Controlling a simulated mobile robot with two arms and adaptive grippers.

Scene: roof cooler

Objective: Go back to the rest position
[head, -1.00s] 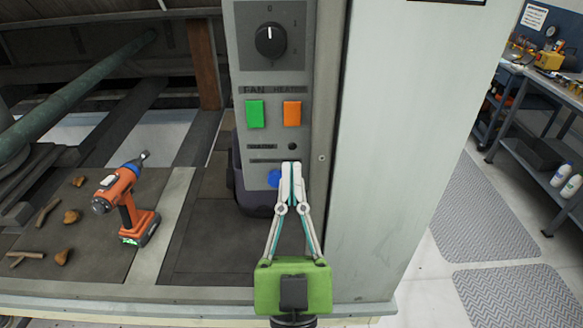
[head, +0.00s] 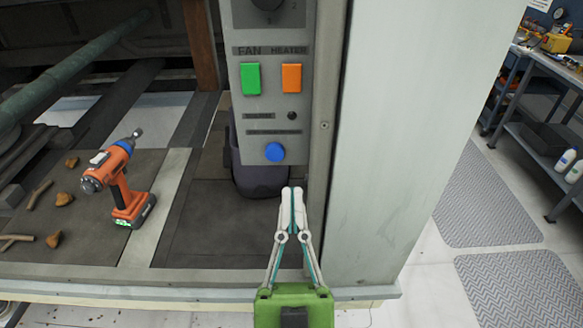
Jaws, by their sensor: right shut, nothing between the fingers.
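My right gripper (head: 292,192) is shut and empty in the head view, with its fingertips pointing up and away from me. It is below the grey control panel (head: 251,130), apart from the blue round button (head: 275,152). The panel carries a green FAN switch (head: 251,79), an orange HEATER switch (head: 291,78) and a dark knob (head: 266,3) cut off by the top edge. My left gripper is not in view.
An orange drill (head: 119,180) stands on the cooler floor at left, near leaves and twigs (head: 54,239). A dark container (head: 260,175) sits behind the panel. A pale cooler wall (head: 405,130) rises at right. Beyond it are floor mats (head: 487,200) and a workbench (head: 558,75).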

